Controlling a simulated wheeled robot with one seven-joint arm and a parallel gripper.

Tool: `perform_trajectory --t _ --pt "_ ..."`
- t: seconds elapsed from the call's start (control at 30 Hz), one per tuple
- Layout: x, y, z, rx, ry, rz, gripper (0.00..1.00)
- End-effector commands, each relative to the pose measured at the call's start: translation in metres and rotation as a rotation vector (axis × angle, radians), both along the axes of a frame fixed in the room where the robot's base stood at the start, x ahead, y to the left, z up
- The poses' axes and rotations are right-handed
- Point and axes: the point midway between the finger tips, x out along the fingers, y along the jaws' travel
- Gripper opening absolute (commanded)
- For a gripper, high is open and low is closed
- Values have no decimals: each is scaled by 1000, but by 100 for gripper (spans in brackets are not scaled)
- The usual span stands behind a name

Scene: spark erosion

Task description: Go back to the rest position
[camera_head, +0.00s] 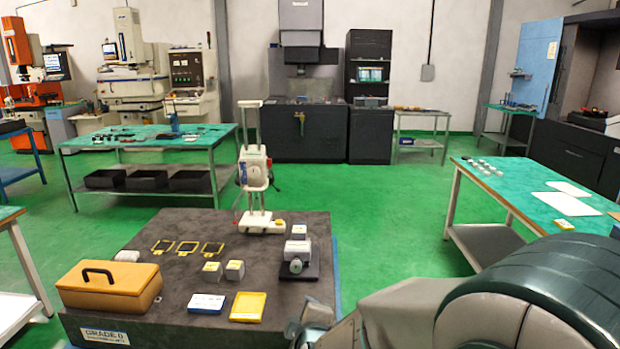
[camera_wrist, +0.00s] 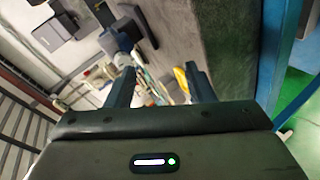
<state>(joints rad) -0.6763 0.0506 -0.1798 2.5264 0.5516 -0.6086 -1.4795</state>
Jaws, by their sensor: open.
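My gripper shows in the wrist view (camera_wrist: 160,92), with its two dark fingers apart and nothing between them. Beyond the fingers the wrist view shows a grey surface with blurred objects on it, one of them yellow, and a blue edge at the right. In the head view my arm fills the lower right, beside the right front corner of the dark surface plate (camera_head: 150,235). My gripper's fingertips cannot be made out there.
The plate bears an orange case (camera_head: 110,287), a white stand (camera_head: 255,180), yellow frames (camera_head: 187,247), small blocks (camera_head: 235,270) and a yellow tray (camera_head: 249,307). A green-topped table (camera_head: 500,190) stands at the right. Green floor (camera_head: 390,200) lies open between them.

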Motion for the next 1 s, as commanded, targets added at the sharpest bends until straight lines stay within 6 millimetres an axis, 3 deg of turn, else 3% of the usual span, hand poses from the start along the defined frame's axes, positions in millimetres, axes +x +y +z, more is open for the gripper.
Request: perform_trajectory --t 0.17,0.4,0.8,1.0 --pt "-18 -23 6 267 218 -88 49" --pt "-65 -62 13 519 512 -308 49" --pt "-169 -144 25 704 806 -922 49" --pt "-192 -160 28 720 831 -1067 49"
